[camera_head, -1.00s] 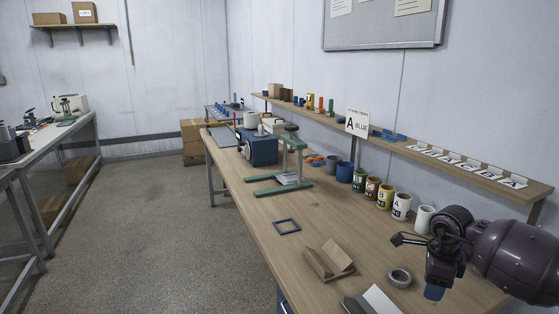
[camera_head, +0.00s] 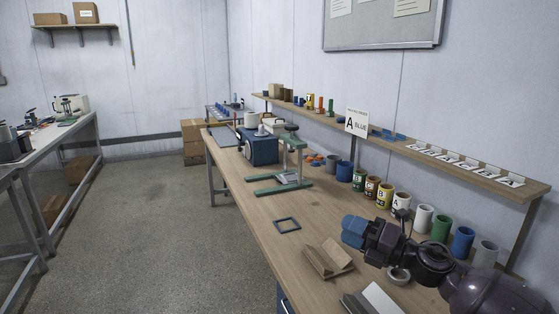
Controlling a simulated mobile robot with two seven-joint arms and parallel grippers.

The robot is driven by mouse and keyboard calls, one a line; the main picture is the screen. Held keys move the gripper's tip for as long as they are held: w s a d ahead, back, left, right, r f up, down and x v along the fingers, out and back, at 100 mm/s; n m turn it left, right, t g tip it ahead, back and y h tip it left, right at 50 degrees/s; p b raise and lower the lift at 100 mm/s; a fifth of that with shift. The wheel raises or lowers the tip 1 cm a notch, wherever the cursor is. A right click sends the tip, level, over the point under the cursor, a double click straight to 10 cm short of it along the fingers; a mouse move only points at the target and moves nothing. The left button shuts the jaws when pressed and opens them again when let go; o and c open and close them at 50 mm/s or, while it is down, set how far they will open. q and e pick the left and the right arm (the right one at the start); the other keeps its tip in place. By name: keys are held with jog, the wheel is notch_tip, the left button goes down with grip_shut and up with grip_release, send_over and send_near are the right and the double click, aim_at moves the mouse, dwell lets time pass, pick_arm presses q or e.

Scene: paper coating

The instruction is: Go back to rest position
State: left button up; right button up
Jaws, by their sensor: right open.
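My right gripper (camera_head: 403,214) is above the right part of the wooden workbench (camera_head: 255,205). Its thin dark fingers point up in front of the white can marked A (camera_head: 401,200), and they look open with nothing between them. A blue block-shaped part sits at the left end of my right wrist. My right arm comes in from the lower right corner and partly hides a grey tape ring (camera_head: 398,278). My left gripper is out of view.
A row of coloured cans, including a yellow one (camera_head: 384,196), lines the bench's back under a shelf (camera_head: 480,180). A wooden holder (camera_head: 328,260), a dark square frame (camera_head: 287,225), a green stand (camera_head: 293,165) and a blue machine (camera_head: 262,150) stand further left. Bare bench lies between them.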

jog(key=s+d+f+m+t+h, duration=0.35)
jog(key=f+m+h, duration=0.35)
jog(key=m, duration=0.5)
jog(key=s+d+f+m+t+h, duration=0.3)
jog(key=s+d+f+m+h, duration=0.15)
jog(key=f+m, duration=0.6)
jog(key=s+d+f+m+g+h, duration=0.2)
jog(key=s+f+m, duration=0.3)
jog(key=s+f, duration=0.3)
jog(key=s+d+f+m+g+h, duration=0.2)
jog(key=s+f+m, duration=0.3)
jog(key=s, duration=0.9)
notch_tip(320, 180, down, 3)
jog(key=shift+d+r+g+h, duration=0.15)
jog(key=shift+g+h, duration=0.2)
jog(key=shift+g, duration=0.5)
jog(key=shift+s+m, duration=0.15)
jog(key=shift+m, duration=0.2)
